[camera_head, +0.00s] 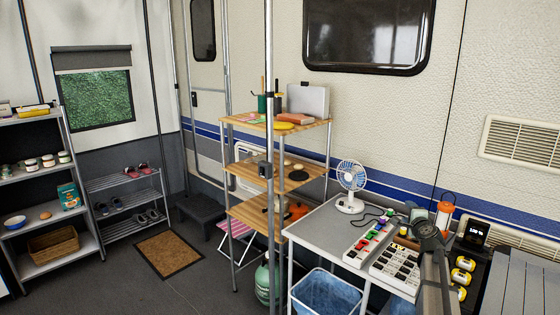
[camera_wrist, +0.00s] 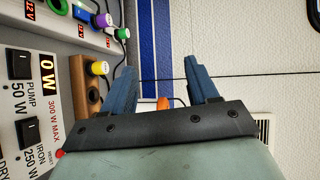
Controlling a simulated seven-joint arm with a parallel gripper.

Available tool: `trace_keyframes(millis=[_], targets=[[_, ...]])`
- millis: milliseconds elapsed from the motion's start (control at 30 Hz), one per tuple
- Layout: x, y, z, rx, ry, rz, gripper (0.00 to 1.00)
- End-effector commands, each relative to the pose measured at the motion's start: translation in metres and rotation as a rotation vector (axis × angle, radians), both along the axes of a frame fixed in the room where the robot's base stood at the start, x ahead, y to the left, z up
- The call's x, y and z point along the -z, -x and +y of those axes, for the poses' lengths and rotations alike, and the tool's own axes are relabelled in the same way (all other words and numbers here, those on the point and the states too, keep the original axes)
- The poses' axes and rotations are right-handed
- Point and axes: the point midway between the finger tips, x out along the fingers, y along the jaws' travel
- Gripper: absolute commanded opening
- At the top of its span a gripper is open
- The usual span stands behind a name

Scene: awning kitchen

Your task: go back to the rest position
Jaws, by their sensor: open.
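My gripper (camera_wrist: 163,78) shows in the wrist view with its two blue fingers spread wide apart. I see nothing held between them; a small orange thing (camera_wrist: 163,103) shows in the gap, apparently beyond the fingers. In the head view, my arm rises at the lower right, over the right end of the grey table (camera_head: 323,226). The fingers cannot be made out there.
A white switch panel (camera_head: 396,267), a strip with coloured knobs (camera_head: 368,243) and a fan (camera_head: 351,183) are on the table. An orange lantern (camera_head: 444,217) and a dark display (camera_head: 475,234) stand close to my arm. A wooden-shelved rack (camera_head: 247,124) stands left.

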Motion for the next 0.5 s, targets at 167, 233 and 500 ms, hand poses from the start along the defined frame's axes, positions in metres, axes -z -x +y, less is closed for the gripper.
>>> trace_keyframes(millis=[167, 233, 500], targets=[[-0.009, -0.031, 0.088, -0.091, 0.075, -0.013, 0.59], [-0.012, -0.040, 0.121, -0.125, 0.106, -0.019, 0.59], [0.027, -0.050, 0.258, -0.299, 0.250, 0.033, 0.59]])
